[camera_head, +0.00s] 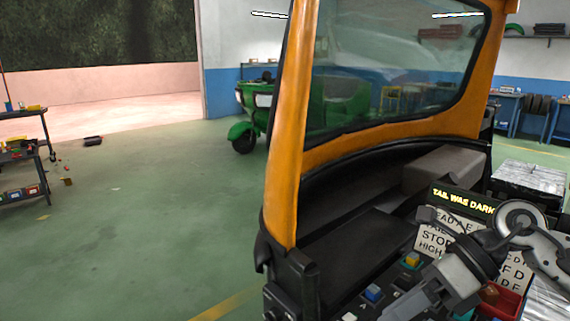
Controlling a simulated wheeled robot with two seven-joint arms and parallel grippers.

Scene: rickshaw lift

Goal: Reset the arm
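My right arm comes in from the right edge. Its gripper (436,290) hangs over a dark control panel (335,312) at the lower right. The fingertips run toward the bottom edge, and I cannot tell whether they are open or shut, or touching anything. The panel has a blue button (372,293), a yellow button (411,259) and a red block (490,295). A lit sign reading "TAIL WAS DARK" (464,201) and a white lettered board (432,240) stand behind the gripper, which partly hides the board. My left arm is not in view.
An orange-framed rickshaw cab (289,130) with a windscreen stands close ahead, right of centre. A green vehicle (245,125) is behind it. A tool cart (25,155) stands at the left edge. The green floor (130,220) at left is mostly clear.

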